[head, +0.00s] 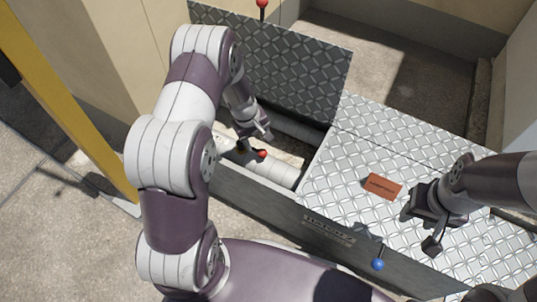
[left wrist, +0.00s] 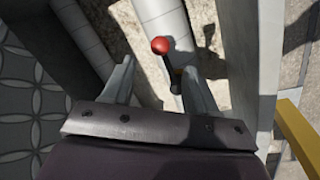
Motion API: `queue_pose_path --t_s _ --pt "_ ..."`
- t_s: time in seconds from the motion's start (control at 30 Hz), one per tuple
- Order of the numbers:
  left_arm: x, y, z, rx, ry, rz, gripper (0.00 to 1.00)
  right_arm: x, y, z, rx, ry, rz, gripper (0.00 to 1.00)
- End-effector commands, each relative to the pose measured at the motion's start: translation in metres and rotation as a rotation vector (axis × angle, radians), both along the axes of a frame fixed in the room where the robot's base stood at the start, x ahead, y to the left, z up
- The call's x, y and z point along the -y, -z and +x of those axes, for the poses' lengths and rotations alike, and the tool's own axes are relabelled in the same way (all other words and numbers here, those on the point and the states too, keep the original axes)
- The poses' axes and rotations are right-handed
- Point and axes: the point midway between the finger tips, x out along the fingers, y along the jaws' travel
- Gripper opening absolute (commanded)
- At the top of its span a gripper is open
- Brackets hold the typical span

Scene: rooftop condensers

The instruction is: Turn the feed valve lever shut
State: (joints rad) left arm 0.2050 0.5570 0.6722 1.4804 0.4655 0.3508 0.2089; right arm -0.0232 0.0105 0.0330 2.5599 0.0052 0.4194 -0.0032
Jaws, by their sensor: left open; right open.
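A dark lever with a red ball knob (head: 262,153) sits on a pale pipe (head: 272,171) inside the open floor hatch. No label on it is readable. My left gripper (head: 262,130) reaches down into the hatch just above the lever, open and empty. In the left wrist view, the red knob (left wrist: 160,45) shows just beyond the gap between my open left fingers (left wrist: 158,72), with the lever's stem closer to the right finger. Contact cannot be told. My right gripper (head: 425,222) is open and empty over the tread plate at the right.
The raised tread-plate lid (head: 290,75) stands behind the opening. A second red knob (head: 262,3) is at the top edge. A blue-knobbed lever (head: 377,264) is on the front wall. A small orange-brown plate (head: 383,186) lies on the fixed tread plate (head: 345,155). A yellow post (head: 65,100) stands left.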

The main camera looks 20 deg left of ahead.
Motion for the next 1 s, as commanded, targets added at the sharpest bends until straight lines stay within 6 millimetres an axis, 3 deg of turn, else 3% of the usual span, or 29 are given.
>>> queue_pose_path --t_s 0.03,0.1,0.3,0.67,0.7,0.87,1.0 --pt "0.002 0.025 0.001 -0.001 0.001 0.0 0.58 0.0 0.02 0.0 -0.001 0.0 0.0 0.43" --pt "0.004 0.042 0.004 0.0 0.002 0.001 0.58 0.0 0.031 0.0 -0.001 0.0 0.0 0.43" --pt "0.009 0.075 0.01 0.0 0.003 0.001 0.58 0.0 0.053 0.0 -0.001 0.0 0.0 0.43" --pt "0.01 0.08 0.011 0.0 0.002 0.001 0.58 0.0 0.055 0.0 0.0 0.0 0.0 0.43" --pt "0.01 0.08 0.011 0.0 0.003 0.001 0.55 0.0 0.055 0.0 -0.001 0.0 0.0 0.43" --pt "0.01 0.08 0.011 0.0 0.003 0.001 0.03 0.0 0.055 0.0 -0.001 0.0 0.0 0.43" --pt "0.01 0.08 0.011 0.0 0.003 0.001 0.0 0.0 0.055 0.0 -0.001 0.0 0.0 0.43"
